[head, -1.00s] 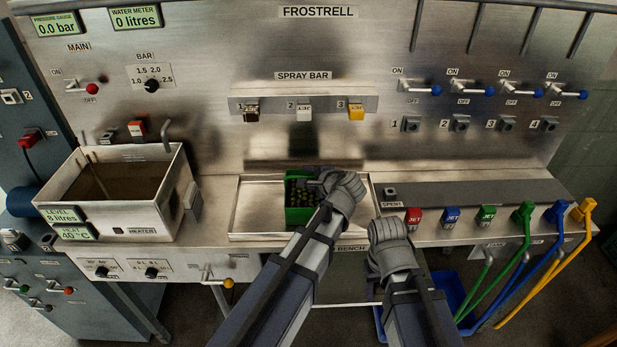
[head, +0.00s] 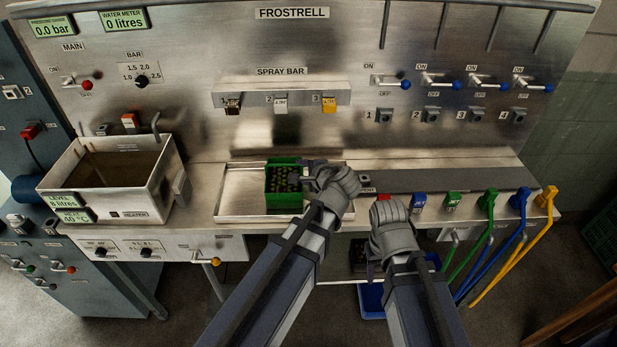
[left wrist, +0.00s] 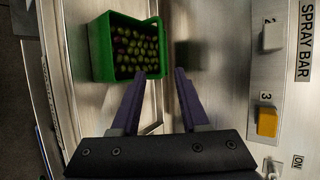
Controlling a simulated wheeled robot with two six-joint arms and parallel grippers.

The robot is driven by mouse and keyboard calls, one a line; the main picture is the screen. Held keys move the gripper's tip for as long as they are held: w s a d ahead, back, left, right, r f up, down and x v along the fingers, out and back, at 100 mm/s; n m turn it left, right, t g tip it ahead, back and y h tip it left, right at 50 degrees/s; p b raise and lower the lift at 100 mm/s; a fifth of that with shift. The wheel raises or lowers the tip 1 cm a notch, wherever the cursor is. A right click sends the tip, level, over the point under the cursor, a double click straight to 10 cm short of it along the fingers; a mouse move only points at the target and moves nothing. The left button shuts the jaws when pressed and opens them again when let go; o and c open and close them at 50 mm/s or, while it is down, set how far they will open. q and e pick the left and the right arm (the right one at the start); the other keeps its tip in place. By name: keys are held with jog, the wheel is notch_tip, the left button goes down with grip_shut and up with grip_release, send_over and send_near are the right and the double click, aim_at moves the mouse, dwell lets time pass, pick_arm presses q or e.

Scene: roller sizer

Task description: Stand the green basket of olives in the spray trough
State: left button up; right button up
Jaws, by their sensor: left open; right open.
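The green basket (head: 284,200) holds dark and green olives and stands upright in the shallow steel spray trough (head: 236,207), under the spray bar. It also shows in the left wrist view (left wrist: 103,50), with olives and a rim handle visible. My left gripper (head: 306,180) is open just right of the basket. In the left wrist view its two fingers (left wrist: 160,78) are spread, the left one close to the basket's near corner; I cannot tell whether it touches. My right gripper (head: 376,240) is open and empty in front of the bench; its fingertips are mostly hidden.
A steel heated tank (head: 157,194) stands left of the trough. The spray bar (head: 280,98) with numbered nozzles is on the wall above. A dark strip (head: 440,181) lies right of the trough, with coloured jets and hoses (head: 487,220) at the bench edge. A blue crate (head: 371,299) is below.

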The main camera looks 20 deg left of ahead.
pick_arm(q)
jog(key=s+d+f+n+g+h, duration=0.3)
jog(key=s+d+f+n+g, duration=0.1)
jog(key=s, duration=0.6)
jog(key=s+d+f+n+g+h, duration=0.3)
jog(key=s+d+f, duration=0.3)
jog(key=s+d, duration=0.3)
jog(key=shift+s+d+f+n+g+h, duration=0.2)
jog(key=shift+s+n+g+h, duration=0.25)
jog(key=shift+s+g, duration=0.35)
jog(key=shift+w, duration=0.1)
